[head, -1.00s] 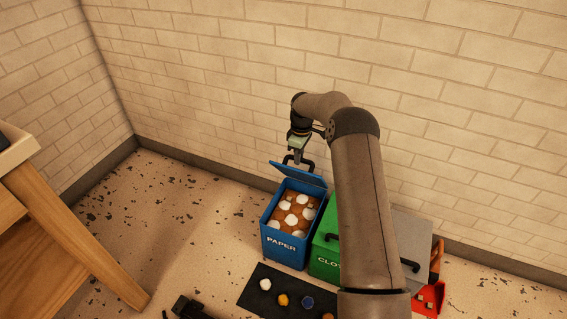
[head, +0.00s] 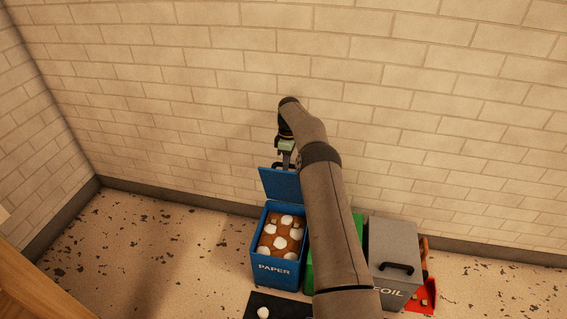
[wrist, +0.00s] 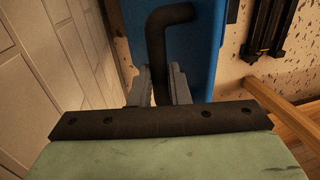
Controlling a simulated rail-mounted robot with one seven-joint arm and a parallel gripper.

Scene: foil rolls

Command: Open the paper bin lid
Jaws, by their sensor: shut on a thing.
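The blue paper bin (head: 276,268) stands on the floor near the back wall. Its blue lid (head: 281,186) is raised at the back, tilted up steeply, and the bin's inside shows white crumpled pieces on a brown fill (head: 282,234). My gripper (head: 283,163) is at the top edge of the lid. In the wrist view my gripper (wrist: 160,88) is shut on the black lid handle (wrist: 158,45), with the blue lid (wrist: 200,50) behind it. Part of the handle is hidden between the fingers.
A green bin (head: 309,272), mostly hidden by my arm, stands right of the paper bin. A grey foil bin (head: 392,245) with a black handle and a red container (head: 422,295) stand further right. The brick wall (head: 200,90) is close behind. Floor to the left is clear.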

